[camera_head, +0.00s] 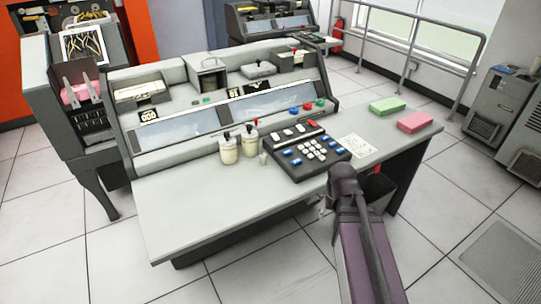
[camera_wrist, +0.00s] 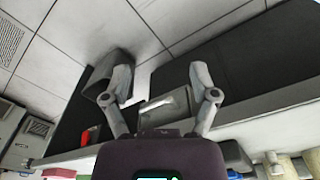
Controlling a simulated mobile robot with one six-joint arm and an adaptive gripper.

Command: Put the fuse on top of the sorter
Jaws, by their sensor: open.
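My gripper (camera_wrist: 162,80) is open, its two fingers spread apart in the wrist view. A grey block with a pale bar on it (camera_wrist: 168,104) shows between the finger bases; I cannot tell what it is or whether it is held. No object is clearly recognisable as the fuse. A small pale upright piece (camera_head: 263,158) stands on the desk beside two cream jars (camera_head: 228,148); I cannot tell if it is the fuse. The grey machine with the pink stack (camera_head: 75,92) at the left may be the sorter. In the head view my arm largely hides the gripper at the desk's front edge.
The grey desk (camera_head: 195,205) has clear room at its front left. A black keypad (camera_head: 308,150) sits mid-desk. A paper sheet (camera_head: 356,146), a green block (camera_head: 388,105) and a pink block (camera_head: 414,122) lie to its right. A railing (camera_head: 466,75) stands behind.

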